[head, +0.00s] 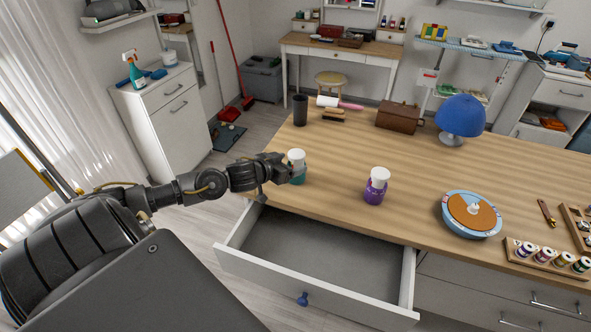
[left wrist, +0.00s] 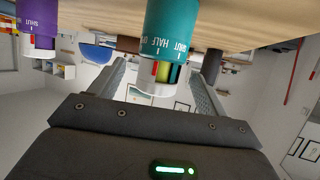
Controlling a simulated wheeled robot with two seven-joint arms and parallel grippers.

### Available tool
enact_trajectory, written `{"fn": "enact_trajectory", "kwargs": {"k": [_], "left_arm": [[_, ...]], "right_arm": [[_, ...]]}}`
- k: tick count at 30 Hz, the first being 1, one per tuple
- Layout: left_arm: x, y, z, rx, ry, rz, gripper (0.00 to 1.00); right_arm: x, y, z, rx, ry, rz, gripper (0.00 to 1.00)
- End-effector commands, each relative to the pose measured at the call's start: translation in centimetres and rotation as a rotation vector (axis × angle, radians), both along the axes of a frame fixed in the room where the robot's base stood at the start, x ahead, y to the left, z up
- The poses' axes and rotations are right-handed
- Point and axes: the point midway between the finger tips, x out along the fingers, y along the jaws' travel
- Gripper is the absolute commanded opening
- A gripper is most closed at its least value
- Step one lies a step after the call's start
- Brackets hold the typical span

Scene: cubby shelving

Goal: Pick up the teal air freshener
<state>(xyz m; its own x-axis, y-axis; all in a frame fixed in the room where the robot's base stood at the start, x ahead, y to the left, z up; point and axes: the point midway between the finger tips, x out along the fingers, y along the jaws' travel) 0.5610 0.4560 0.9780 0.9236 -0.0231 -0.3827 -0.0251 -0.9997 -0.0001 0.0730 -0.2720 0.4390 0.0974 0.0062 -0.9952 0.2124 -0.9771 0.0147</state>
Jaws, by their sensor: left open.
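The teal air freshener (head: 298,178), with a white cap, stands upright near the left edge of the wooden tabletop. In the left wrist view, which is upside down, its teal body (left wrist: 172,30) shows large, with "SHUT" and "HALF" marks. My left gripper (head: 291,172) is at the freshener, reaching in from the left. In the left wrist view its two fingers (left wrist: 158,78) are spread apart, with the freshener's cap end showing between them. I cannot tell whether a finger touches it. My right gripper is not in view.
A similar purple air freshener (head: 375,190) stands to the right on the tabletop (head: 330,215). An empty drawer (head: 315,260) is pulled open below the table edge.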

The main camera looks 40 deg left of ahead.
Motion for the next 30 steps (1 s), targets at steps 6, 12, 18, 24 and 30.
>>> {"fn": "enact_trajectory", "kwargs": {"k": [6,12,18,24,30], "left_arm": [[2.8,0.0,-1.0,-0.001,-0.002,0.003,0.76],[3.5,-0.1,-1.5,0.000,-0.001,0.001,0.76],[3.5,-0.1,-1.5,0.000,-0.001,0.001,0.67],[3.4,-0.1,-1.4,0.000,-0.001,0.001,0.41],[3.5,0.0,-1.4,0.000,-0.002,0.001,0.28]], "right_arm": [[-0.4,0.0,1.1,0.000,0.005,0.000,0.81],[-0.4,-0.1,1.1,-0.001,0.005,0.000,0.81],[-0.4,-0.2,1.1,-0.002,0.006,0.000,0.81],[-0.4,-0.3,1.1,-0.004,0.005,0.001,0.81],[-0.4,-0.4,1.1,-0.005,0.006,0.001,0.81]]}}
